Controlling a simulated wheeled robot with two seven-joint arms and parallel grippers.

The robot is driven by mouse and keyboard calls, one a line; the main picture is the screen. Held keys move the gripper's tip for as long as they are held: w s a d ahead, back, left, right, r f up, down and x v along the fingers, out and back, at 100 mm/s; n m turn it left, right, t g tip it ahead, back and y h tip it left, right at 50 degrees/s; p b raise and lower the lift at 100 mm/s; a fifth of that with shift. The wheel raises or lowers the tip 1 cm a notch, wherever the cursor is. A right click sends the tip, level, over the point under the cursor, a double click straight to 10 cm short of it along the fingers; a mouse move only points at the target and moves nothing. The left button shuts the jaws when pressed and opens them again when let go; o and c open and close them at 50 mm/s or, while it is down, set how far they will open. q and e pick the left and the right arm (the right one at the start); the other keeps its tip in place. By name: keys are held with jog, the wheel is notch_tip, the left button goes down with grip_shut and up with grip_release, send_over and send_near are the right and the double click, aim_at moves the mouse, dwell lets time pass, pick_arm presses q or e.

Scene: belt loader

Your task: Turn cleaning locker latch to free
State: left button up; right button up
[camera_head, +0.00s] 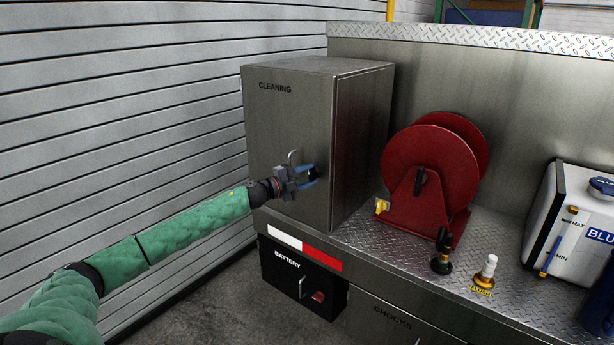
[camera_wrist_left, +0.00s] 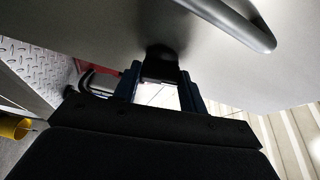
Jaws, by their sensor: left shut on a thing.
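The grey metal cleaning locker (camera_head: 285,120), marked CLEANING, stands on the loader deck with its door closed. A curved metal handle (camera_head: 292,158) is on its door; it also shows in the left wrist view (camera_wrist_left: 235,22). A small black latch (camera_head: 313,172) sits on the door to the right of the handle. My left gripper (camera_head: 309,177) is at the door face, its blue-tipped fingers shut on the latch. In the left wrist view, the dark latch (camera_wrist_left: 162,66) lies between the fingertips, partly hidden. My right gripper is not in view.
A red hose reel (camera_head: 432,165) stands right of the locker. Below are a black battery box (camera_head: 300,277) and a chocks drawer (camera_head: 395,318). A white and blue fluid tank (camera_head: 575,215) stands at far right. A slatted wall (camera_head: 120,100) is close on the left.

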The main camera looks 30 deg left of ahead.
pick_arm(q)
jog(key=shift+r+m+g, duration=0.1)
jog(key=shift+m+g, duration=0.2)
jog(key=shift+m, duration=0.3)
jog(key=shift+m+p, duration=0.5)
jog(key=shift+m, duration=0.1)
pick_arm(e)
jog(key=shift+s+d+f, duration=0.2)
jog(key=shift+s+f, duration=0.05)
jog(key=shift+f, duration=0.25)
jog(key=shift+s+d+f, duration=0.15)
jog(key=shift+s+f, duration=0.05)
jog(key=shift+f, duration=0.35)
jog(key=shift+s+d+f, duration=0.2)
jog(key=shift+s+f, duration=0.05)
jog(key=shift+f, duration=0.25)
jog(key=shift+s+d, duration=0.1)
pick_arm(q)
jog(key=o, duration=0.9)
jog(key=shift+o, duration=0.4)
